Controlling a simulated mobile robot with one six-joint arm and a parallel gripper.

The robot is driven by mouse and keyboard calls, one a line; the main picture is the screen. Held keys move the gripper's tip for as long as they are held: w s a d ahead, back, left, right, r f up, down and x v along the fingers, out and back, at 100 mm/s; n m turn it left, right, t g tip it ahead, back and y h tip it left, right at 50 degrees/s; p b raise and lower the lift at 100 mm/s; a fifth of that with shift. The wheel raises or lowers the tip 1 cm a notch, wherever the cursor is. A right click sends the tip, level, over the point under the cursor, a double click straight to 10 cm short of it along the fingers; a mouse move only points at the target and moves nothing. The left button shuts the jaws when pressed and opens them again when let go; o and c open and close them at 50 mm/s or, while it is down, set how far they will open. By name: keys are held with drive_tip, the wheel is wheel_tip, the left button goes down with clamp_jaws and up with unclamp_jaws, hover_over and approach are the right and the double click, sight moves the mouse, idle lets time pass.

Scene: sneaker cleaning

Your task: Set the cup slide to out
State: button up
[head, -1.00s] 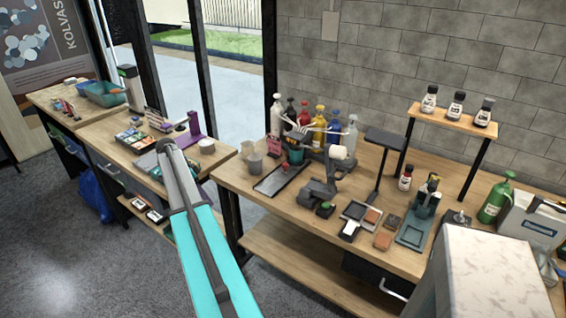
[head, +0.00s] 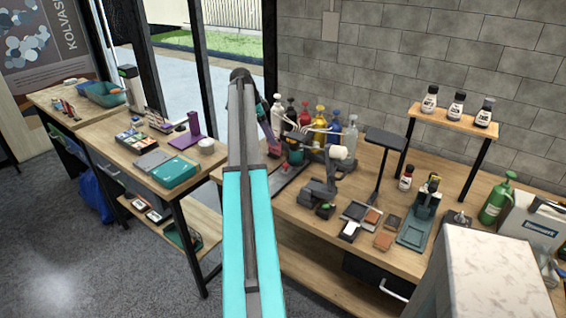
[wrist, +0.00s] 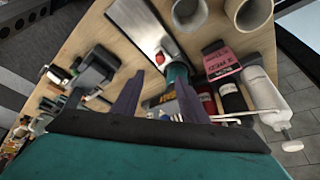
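The cup slide is a dark flat tray (head: 291,178) on the right-hand bench, partly hidden behind my arm in the head view. Its pale metal plate (wrist: 143,28) runs away to the upper left in the wrist view. A red knob (wrist: 160,58) sits near its end, beside a teal cup (wrist: 177,74); the cup also shows in the head view (head: 295,155). My gripper (wrist: 160,76) is open, its two purple fingers spread apart. In the wrist picture the knob lies just beyond and between the fingertips. Nothing is held.
Several bottles (head: 320,122) stand behind the cup. A pink-labelled box (wrist: 220,60) and grey cups (wrist: 188,14) are close to the slide. A grey clamp-like stand (head: 318,190) is right of it. The purple stand (head: 194,128) is on the left bench.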

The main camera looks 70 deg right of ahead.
sight(285, 164)
drive_tip(key=shift+f, duration=0.1)
drive_tip(key=shift+p+x, duration=1.85)
drive_tip(key=shift+x, duration=4.95)
drive_tip(key=shift+c, duration=0.5)
